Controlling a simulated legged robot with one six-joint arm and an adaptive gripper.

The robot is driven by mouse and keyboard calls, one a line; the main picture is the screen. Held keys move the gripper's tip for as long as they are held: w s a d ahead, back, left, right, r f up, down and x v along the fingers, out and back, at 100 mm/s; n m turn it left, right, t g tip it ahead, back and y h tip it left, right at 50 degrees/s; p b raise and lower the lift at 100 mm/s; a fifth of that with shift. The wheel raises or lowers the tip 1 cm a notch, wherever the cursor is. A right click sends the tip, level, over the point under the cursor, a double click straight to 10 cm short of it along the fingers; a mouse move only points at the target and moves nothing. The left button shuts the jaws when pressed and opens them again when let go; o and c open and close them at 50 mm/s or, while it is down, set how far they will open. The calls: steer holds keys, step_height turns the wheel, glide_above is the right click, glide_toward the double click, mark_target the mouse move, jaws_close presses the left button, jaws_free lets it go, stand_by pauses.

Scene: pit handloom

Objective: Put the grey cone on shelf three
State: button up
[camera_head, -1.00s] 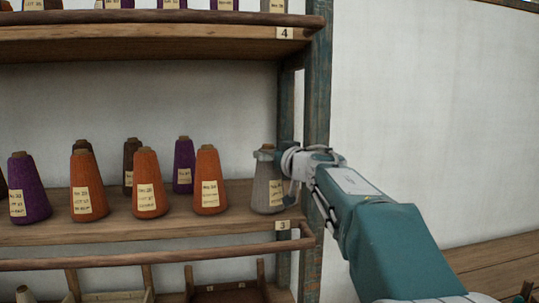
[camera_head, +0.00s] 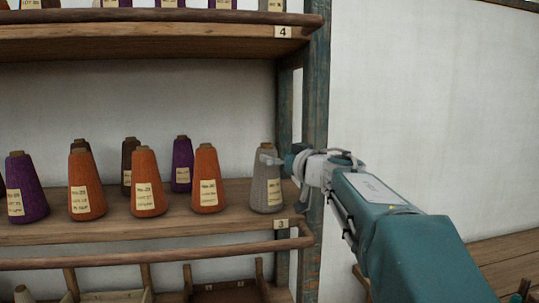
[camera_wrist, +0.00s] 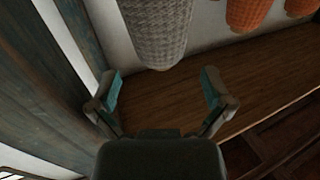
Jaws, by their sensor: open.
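The grey cone (camera_head: 265,180) stands upright on shelf three (camera_head: 150,230), at its right end beside the post, with a pale label on its front. The shelf carries a "3" tag. My gripper (camera_head: 272,162) is just right of the cone in the head view, near its upper part. In the wrist view the gripper (camera_wrist: 162,90) is open, its two fingers apart with nothing between them.
Orange cones (camera_head: 207,180), purple cones (camera_head: 25,190) and dark brown cones stand left of the grey cone on the same shelf. The shelf post (camera_head: 316,120) rises close on the right. Shelf four (camera_head: 150,45) is above. A rail (camera_head: 150,258) runs along the front below.

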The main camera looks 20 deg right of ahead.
steer(key=s+d, duration=0.1)
steer(key=s, duration=0.6)
steer(key=shift+s+d, duration=0.2)
steer(key=shift+s, duration=0.05)
steer(key=shift+a, duration=0.1)
steer(key=s+a+f+g+h, duration=0.1)
steer(key=s+a+f+g, duration=0.3)
steer(key=s+f, duration=0.4)
steer(key=s+a+f+m+g+h, duration=0.1)
steer(key=s+a+f+g, duration=0.3)
steer(key=s+f, duration=0.4)
steer(key=s+a+f+m+g+h, duration=0.1)
steer(key=s+a+f+g, duration=0.3)
steer(key=f, duration=0.9)
steer(key=s+a, duration=0.2)
steer(key=s, duration=0.2)
steer(key=shift+s+a+f, duration=0.15)
steer(key=shift+a+f, duration=0.05)
steer(key=shift+a, duration=0.1)
